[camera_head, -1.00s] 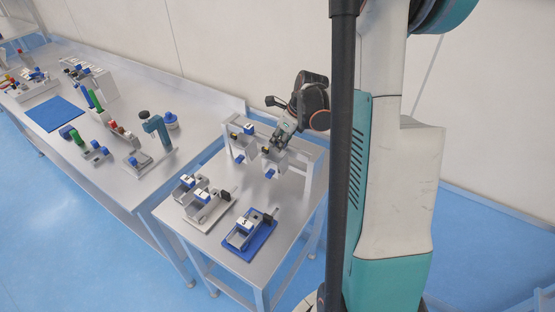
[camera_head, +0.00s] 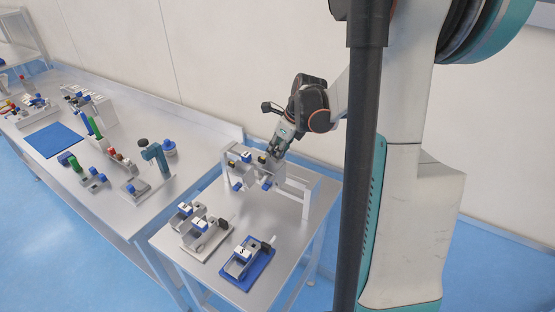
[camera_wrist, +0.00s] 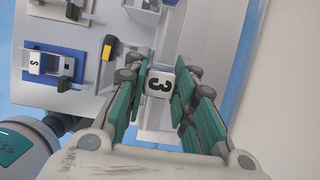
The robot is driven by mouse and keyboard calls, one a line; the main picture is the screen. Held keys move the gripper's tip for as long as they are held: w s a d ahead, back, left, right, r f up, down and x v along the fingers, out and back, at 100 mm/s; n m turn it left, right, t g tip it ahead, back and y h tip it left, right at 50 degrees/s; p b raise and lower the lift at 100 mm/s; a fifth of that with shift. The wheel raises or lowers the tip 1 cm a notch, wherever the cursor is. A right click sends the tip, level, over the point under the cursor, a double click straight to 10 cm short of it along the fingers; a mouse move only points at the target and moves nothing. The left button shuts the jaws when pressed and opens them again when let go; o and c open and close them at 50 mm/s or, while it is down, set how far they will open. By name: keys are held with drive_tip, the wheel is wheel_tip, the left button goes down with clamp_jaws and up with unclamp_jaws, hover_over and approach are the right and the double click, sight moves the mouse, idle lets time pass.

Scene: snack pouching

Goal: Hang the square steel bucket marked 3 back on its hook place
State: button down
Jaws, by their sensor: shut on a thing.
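My gripper (camera_head: 279,149) is shut on the square steel bucket marked 3 (camera_head: 268,170), at the back of the small table, close to the grey rack (camera_head: 307,190). In the wrist view, the bucket's white label with a black 3 (camera_wrist: 159,84) lies between the fingers of my gripper (camera_wrist: 163,82). The fingers hide much of the bucket. I cannot tell whether the bucket touches the rack or its hook. Another small bucket (camera_head: 238,153) is at the rack's left part.
A blue mat (camera_head: 264,271) with a labelled bucket on it lies at the small table's front. A pale tray (camera_head: 209,246) with labelled buckets is left of it. A longer bench (camera_head: 90,180) with tools stands at the left. A wall is behind.

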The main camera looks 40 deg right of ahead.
wheel_tip(320, 180, up, 12)
drive_tip(key=p, duration=0.1)
drive_tip(key=shift+r+p, duration=0.15)
drive_tip(key=shift+p, duration=0.2)
